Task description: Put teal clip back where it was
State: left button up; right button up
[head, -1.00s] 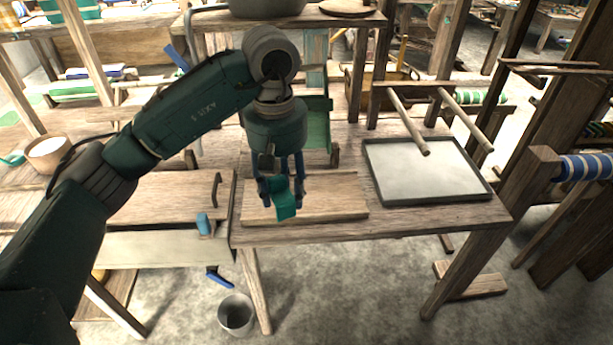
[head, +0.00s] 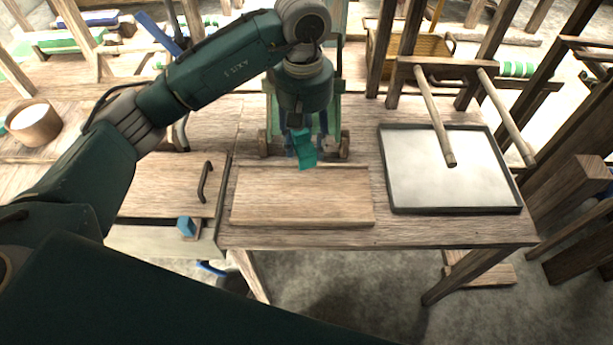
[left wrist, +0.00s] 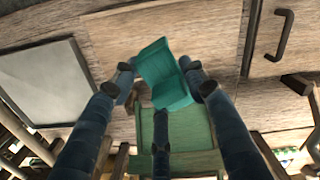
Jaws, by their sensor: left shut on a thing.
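The teal clip (head: 305,158) is a small bent piece, held in my left gripper (head: 303,146). In the left wrist view the teal clip (left wrist: 163,78) sits between the dark fingertips of the left gripper (left wrist: 164,84), which are shut on it. The gripper points down above the table, near the back edge of a pale wooden board (head: 300,200). The clip looks raised above the surface, but its exact height is hard to tell. My right gripper is not in view.
A green wheeled stand (head: 332,115) is just behind the gripper. A grey tray (head: 450,208) with wooden rods (head: 436,120) over it lies to the right. A blue clip (head: 187,227) is at the drawer on the left. The wooden board's top is bare.

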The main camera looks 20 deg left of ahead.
pick_arm(q)
jog(key=f, duration=0.3)
jog(key=f+p, duration=0.1)
jog(key=f, duration=0.2)
jog(key=f+p, duration=0.1)
jog(key=f, duration=0.3)
jog(key=shift+w, duration=0.25)
notch_tip(320, 180, down, 4)
jog(key=shift+f+p, duration=0.2)
jog(key=shift+p, duration=0.55)
jog(key=shift+f, duration=0.3)
jog(key=shift+f+b, duration=0.2)
jog(key=shift+b, duration=0.1)
jog(key=o, duration=1.2)
jog(key=shift+r, duration=0.1)
